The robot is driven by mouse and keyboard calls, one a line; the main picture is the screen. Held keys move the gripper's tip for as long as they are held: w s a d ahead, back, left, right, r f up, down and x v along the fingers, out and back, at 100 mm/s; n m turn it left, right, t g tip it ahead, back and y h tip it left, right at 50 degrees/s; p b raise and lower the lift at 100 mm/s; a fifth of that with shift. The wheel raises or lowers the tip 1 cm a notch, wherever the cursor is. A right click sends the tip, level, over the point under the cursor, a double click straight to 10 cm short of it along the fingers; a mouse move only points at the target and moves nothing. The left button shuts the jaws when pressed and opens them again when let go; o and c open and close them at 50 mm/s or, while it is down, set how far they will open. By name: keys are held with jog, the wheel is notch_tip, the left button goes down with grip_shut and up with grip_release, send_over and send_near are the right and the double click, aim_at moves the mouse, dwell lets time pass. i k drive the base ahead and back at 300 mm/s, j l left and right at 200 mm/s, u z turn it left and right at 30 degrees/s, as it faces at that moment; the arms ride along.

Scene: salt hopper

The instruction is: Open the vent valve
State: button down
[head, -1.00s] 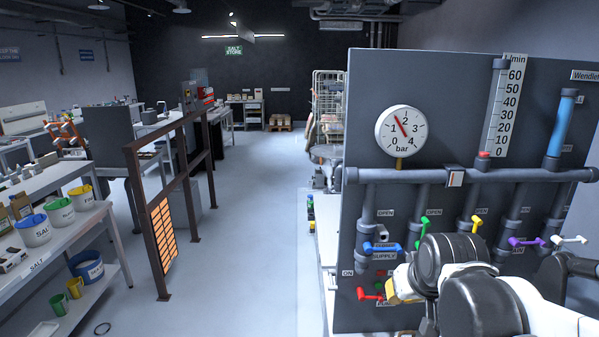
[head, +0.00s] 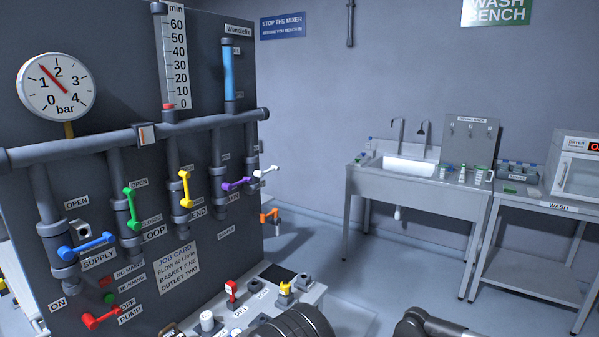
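The dark pipe panel (head: 130,70) fills the left. Its valve handles are blue (head: 87,246) above a SUPPLY label, green (head: 131,208) by a LOOP label, yellow (head: 185,189), purple (head: 236,184) and white (head: 266,171). Green and yellow handles stand roughly upright; blue, purple and white lie roughly sideways. An orange handle (head: 269,216) sits low at the panel's right edge. No label reading VENT is legible, so I cannot tell which valve is the vent. Dark rounded parts of my arm show at the bottom edge; my gripper's fingers are not in view.
A round gauge (head: 56,86) and a flow tube (head: 173,60) sit on the panel. A red pump handle (head: 101,318) is low left. A bench (head: 250,313) with small red and yellow fittings stands below. A sink bench (head: 420,190) stands right; floor between is clear.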

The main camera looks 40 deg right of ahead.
aim_at(257, 173)
jog(key=z, duration=0.85)
